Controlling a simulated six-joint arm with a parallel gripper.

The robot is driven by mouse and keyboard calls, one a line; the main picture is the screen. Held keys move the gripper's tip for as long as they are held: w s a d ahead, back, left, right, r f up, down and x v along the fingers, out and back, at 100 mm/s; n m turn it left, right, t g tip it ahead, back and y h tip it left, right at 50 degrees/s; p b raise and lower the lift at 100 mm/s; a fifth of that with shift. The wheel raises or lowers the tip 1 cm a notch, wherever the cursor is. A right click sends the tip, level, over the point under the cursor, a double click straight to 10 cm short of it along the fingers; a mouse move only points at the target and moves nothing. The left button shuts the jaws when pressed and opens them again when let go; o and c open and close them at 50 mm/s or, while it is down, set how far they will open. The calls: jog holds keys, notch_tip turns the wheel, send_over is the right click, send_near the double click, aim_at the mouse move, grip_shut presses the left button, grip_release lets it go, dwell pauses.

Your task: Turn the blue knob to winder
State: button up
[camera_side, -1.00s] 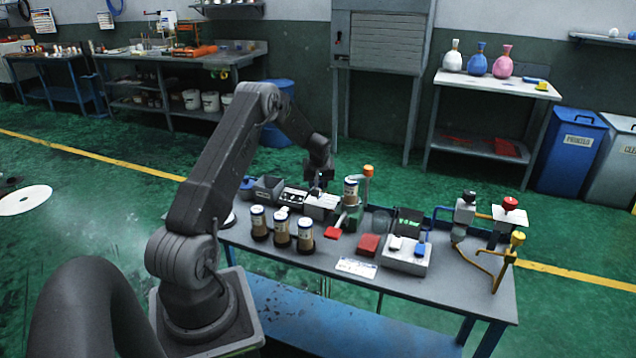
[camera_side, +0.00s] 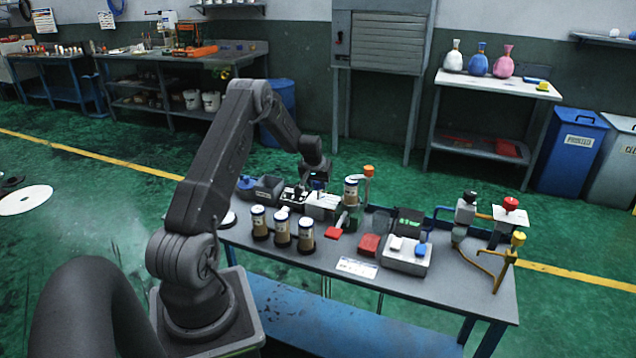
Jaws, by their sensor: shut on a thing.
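My gripper (camera_side: 317,187) points down over the pale grey block (camera_side: 322,204) in the back row of the bench. A small patch of blue shows at its fingertips, and it is shut on what looks like the blue knob (camera_side: 318,184). The fingers hide most of the knob, so its pointing direction and any winder mark cannot be read.
Several cream canisters with dark bases (camera_side: 282,230) stand in front of the block. A dark grey bin (camera_side: 267,189) is on the left.

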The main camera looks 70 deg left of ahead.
jog(key=o, duration=0.9)
jog(key=v, duration=1.3)
jog(key=shift+s+d+r, duration=0.1)
jog(key=shift+s+r, duration=0.05)
jog(key=shift+r, duration=0.2)
